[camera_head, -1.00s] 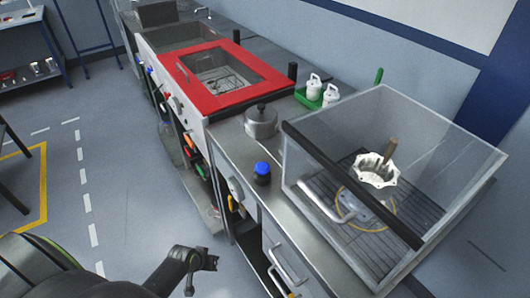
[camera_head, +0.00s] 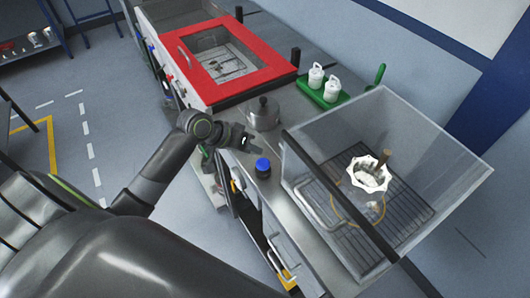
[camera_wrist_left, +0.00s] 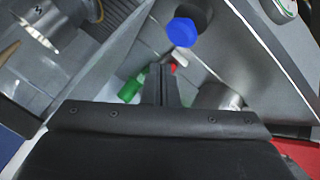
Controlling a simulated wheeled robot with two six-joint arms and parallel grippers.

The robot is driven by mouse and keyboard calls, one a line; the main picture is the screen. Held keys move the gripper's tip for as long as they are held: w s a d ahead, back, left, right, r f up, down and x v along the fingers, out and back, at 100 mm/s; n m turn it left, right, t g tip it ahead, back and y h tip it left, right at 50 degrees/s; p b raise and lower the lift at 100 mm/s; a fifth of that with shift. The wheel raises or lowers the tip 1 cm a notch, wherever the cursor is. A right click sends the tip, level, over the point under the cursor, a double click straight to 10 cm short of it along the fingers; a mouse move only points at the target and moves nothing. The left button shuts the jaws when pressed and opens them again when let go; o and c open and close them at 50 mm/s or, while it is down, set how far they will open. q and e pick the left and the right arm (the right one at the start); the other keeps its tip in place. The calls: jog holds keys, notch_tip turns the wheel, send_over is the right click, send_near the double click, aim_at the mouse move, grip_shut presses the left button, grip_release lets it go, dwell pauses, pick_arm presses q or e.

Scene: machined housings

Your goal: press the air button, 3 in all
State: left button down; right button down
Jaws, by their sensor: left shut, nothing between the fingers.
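A blue-topped button (camera_head: 263,165), the only likely air button I see, stands on a dark base on the steel bench, left of the clear box. It also shows in the left wrist view (camera_wrist_left: 182,32), beyond my fingertips. My left gripper (camera_head: 254,145) is shut and empty, with its fingers together. In the head view its tips appear just behind and left of the blue top. In the left wrist view the fingers (camera_wrist_left: 162,72) point toward it, and a visible gap separates them from the blue top. My right gripper is not in view.
A clear-walled box (camera_head: 430,150) with a black front bar holds a pale machined housing (camera_head: 357,177) on a slatted floor. A metal pot (camera_head: 264,114) stands behind my gripper. A red-framed basin (camera_head: 268,85) and a green tray (camera_head: 335,103) with white containers are farther back.

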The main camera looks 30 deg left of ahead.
pick_arm(q)
jog(key=shift+m+h, duration=0.4)
jog(key=shift+h, duration=0.1)
jog(key=r, duration=0.3)
jog(key=w+d+r, duration=0.1)
jog(key=r, duration=0.1)
jog(key=shift+w+d+r+p, duration=0.1)
jog(key=shift+r+p, duration=0.05)
jog(key=shift+p, duration=0.15)
jog(key=b, duration=0.8)
send_over(259, 164)
notch_tip(259, 164, down, 8)
jog(key=shift+w+r, duration=0.1)
jog(key=shift+f, duration=0.5)
jog(key=shift+f, duration=0.15)
dwell(0.6)
jog(key=shift+f, duration=0.3)
